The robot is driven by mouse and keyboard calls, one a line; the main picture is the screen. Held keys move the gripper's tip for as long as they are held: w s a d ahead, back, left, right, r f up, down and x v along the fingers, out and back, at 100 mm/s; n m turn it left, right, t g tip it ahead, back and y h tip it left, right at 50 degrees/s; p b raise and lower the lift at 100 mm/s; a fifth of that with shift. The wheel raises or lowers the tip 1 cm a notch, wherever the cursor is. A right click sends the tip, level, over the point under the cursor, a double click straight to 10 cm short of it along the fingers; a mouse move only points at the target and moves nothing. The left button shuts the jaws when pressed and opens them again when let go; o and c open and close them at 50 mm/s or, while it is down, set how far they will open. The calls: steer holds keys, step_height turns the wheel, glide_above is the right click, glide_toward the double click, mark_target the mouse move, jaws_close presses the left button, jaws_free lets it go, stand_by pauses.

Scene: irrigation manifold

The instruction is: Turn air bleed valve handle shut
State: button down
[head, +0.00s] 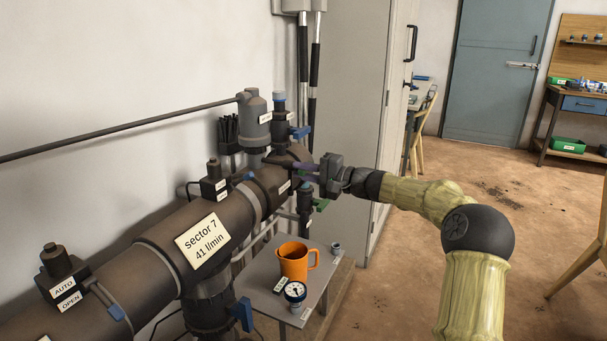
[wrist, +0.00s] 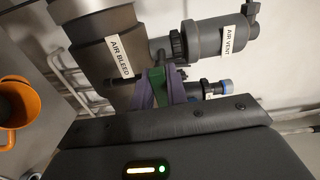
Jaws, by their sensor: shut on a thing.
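The air bleed valve handle is a green lever (wrist: 158,88), seen in the wrist view beside the dark pipe's AIR BLEED label (wrist: 120,57). My gripper (head: 303,171) reaches in from the right to the far end of the pipe in the head view. Its purple fingers are shut on the green handle in the wrist view, one on each side. Fingers and gripper body hide part of the handle, and its exact angle is hard to tell.
The grey air vent (wrist: 213,37) is close to my fingers. The large pipe (head: 150,262) runs along the wall. Below stands a small grey table (head: 262,276) with an orange mug (head: 293,263) and a gauge (head: 295,291). A tall cabinet (head: 352,90) stands behind my gripper. Floor at right is open.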

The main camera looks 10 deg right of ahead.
steer(key=c, duration=1.4)
jaws_free()
steer(key=p+v, duration=0.2)
steer(key=v, duration=1.5)
steer(key=shift+d, duration=0.15)
steer(key=shift+s, duration=0.1)
